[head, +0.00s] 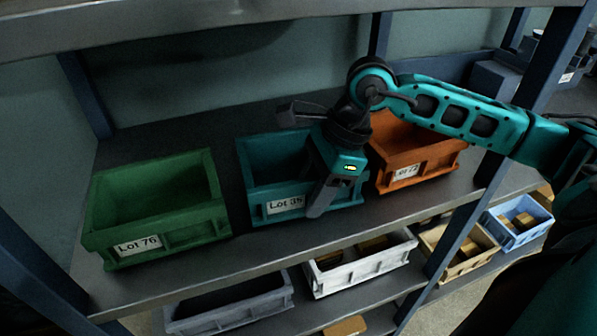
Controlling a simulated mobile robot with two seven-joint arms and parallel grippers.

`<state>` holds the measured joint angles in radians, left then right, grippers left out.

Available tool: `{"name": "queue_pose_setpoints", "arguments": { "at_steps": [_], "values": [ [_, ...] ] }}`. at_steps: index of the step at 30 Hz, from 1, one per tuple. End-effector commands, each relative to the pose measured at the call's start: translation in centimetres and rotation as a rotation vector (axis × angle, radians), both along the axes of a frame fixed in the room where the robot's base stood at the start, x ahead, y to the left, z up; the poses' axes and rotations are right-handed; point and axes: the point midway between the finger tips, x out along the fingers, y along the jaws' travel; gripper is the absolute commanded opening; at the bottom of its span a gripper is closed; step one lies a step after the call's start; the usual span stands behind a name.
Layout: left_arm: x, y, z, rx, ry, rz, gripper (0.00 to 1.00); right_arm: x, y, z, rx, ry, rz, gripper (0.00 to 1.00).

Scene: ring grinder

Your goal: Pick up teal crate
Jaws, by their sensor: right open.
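The teal crate (258,181) stands on the middle shelf, between a green crate and an orange crate. My right gripper (318,208) comes in from the right, over the right part of the teal crate. One finger hangs down in front of the crate's front wall, and the gripper body hides the crate's right side. The jaws are open, and I cannot tell whether the finger touches the wall. My left gripper is not in view.
The green crate (203,181), labelled "Lot 76", stands left, and the orange crate (447,160) stands close on the right. Blue shelf posts (455,232) and the upper shelf (150,22) bound the space. Grey (232,317), white (362,272), tan and light-blue crates sit on the lower shelf.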

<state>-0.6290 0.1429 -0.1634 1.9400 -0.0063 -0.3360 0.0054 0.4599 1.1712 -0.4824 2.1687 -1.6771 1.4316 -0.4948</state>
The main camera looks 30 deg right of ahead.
Motion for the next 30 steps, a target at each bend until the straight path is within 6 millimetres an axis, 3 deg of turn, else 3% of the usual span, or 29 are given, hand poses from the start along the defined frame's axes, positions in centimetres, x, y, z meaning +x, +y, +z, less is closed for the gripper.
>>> {"name": "queue_pose_setpoints", "arguments": {
  "at_steps": [10,24,30],
  "values": [
    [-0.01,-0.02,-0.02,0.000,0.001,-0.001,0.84,0.11,0.37,-0.90,0.001,-0.001,0.001,0.46],
    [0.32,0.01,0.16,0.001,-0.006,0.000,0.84,0.11,0.34,-0.87,0.001,0.000,0.000,0.01],
    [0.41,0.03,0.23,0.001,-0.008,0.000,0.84,0.12,0.34,-0.86,0.001,0.000,0.000,0.00]
  ]
}}
